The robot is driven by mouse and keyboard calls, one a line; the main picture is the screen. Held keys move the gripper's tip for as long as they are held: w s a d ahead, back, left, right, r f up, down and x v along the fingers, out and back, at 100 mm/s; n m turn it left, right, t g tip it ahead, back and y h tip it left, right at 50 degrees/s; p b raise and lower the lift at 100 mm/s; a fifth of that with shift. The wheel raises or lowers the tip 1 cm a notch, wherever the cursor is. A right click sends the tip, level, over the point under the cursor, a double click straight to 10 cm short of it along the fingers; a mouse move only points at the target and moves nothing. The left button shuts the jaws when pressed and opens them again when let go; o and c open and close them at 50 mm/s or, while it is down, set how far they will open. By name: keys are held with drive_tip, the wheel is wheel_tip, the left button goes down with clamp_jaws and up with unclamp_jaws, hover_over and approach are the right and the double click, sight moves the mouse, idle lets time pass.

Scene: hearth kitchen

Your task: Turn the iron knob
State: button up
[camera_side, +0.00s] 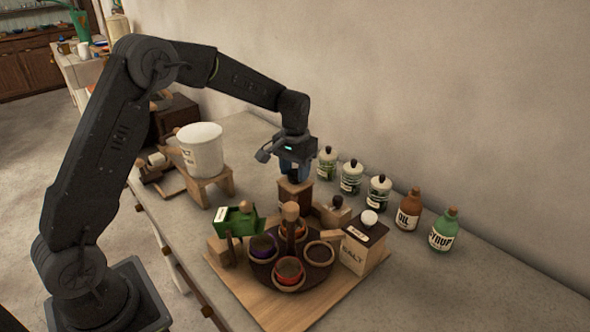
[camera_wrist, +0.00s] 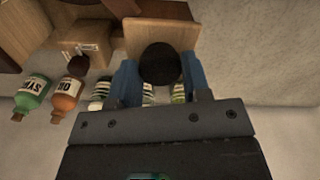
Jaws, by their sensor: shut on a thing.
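The iron knob (camera_wrist: 160,63) is a dark round knob in front of a wooden block, seen at the top middle of the wrist view. My gripper (camera_wrist: 160,82) has its two blue fingers on either side of the knob and is shut on it. In the side view my gripper (camera_side: 294,170) points down onto the top of a wooden block (camera_side: 294,195) behind the round tray. The fingers hide the knob there. I cannot tell from these frames how far the knob is turned.
A dark round tray (camera_side: 262,272) with several small bowls stands in front on a wooden board (camera_side: 232,285). A salt box (camera_side: 360,248) is at its right, a green scoop-like container (camera_side: 237,220) at its left. White jars (camera_side: 350,177), an oil bottle (camera_side: 408,212) and a syrup bottle (camera_side: 443,232) line the back.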

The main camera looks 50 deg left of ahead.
sight(295, 172)
drive_tip(key=shift+m, duration=0.3)
idle(0.4)
drive_tip(key=o, duration=0.9)
wheel_tip(295, 172, up, 14)
drive_tip(key=shift+f, duration=0.1)
